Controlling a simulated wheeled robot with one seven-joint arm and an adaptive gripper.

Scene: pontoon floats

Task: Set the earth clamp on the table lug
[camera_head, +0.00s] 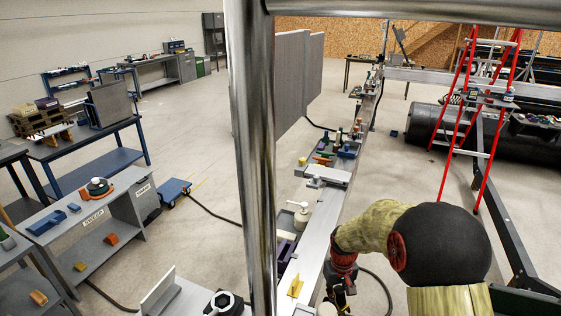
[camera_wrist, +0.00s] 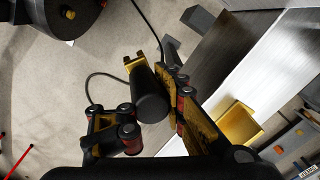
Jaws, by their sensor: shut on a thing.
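My gripper (camera_wrist: 148,112) is shut on the earth clamp (camera_wrist: 150,98), a black cylindrical handle with a brass-yellow jaw at its far end. A black cable runs close by the clamp on the floor side. In the head view my gripper (camera_head: 340,288) hangs low beside the long metal table (camera_head: 305,262), and the clamp cannot be made out there. In the wrist view a small grey block (camera_wrist: 198,19) sticks out at the table's edge, above and right of the clamp's jaw. I cannot tell whether it is the lug. The clamp appears apart from it.
A yellow angled piece (camera_wrist: 241,122) lies on the table right of my gripper; it also shows in the head view (camera_head: 296,286). A white-topped bottle (camera_head: 299,214) and tools stand farther along. A red ladder (camera_head: 468,110) and black float (camera_head: 425,125) stand right. Cable lies on the floor.

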